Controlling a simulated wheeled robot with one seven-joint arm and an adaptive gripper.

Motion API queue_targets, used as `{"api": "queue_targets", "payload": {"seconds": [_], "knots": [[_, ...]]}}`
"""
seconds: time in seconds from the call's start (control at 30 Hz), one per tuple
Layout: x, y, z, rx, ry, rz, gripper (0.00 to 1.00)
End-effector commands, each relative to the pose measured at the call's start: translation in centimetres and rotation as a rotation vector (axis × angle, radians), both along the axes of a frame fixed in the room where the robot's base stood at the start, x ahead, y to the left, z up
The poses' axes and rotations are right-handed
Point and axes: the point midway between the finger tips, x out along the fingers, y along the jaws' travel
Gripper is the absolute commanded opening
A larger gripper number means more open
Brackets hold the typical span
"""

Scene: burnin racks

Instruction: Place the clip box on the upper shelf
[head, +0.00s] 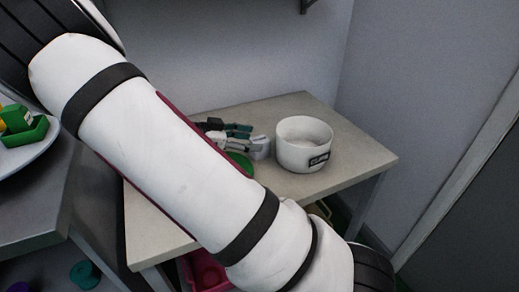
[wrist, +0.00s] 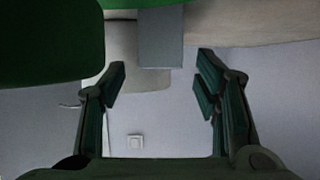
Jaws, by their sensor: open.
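A white round tub with a dark lettered label (head: 303,147), which seems to be the clip box, stands upright on the light table (head: 355,160). My gripper (head: 248,142) is just left of the tub, partly hidden behind my white arm. In the wrist view my gripper (wrist: 160,85) is open, with its dark green fingers wide apart. A grey block (wrist: 160,40) and a pale rounded shape (wrist: 137,75) show between and beyond the fingers; I cannot tell whether either belongs to the tub. A dark bracket (head: 306,5) at the top edge may belong to a shelf; no shelf surface is visible.
A green round item (head: 240,162) lies on the table beside my arm. A grey table (head: 35,215) at left holds a white dish with green and yellow pieces (head: 20,125). A pink bin (head: 205,272) is below. Walls close in behind and right. A wall socket (wrist: 135,141) shows.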

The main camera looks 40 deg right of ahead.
Motion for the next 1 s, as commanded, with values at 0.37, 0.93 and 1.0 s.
{"api": "queue_targets", "payload": {"seconds": [0.37, 0.93, 1.0], "knots": [[-0.6, -2.2, -1.0, 0.001, -0.001, 0.001, 0.57], [-0.6, -2.2, -0.9, 0.001, 0.0, 0.0, 0.0], [-0.6, -2.2, -0.7, 0.001, 0.0, 0.0, 0.0]]}}
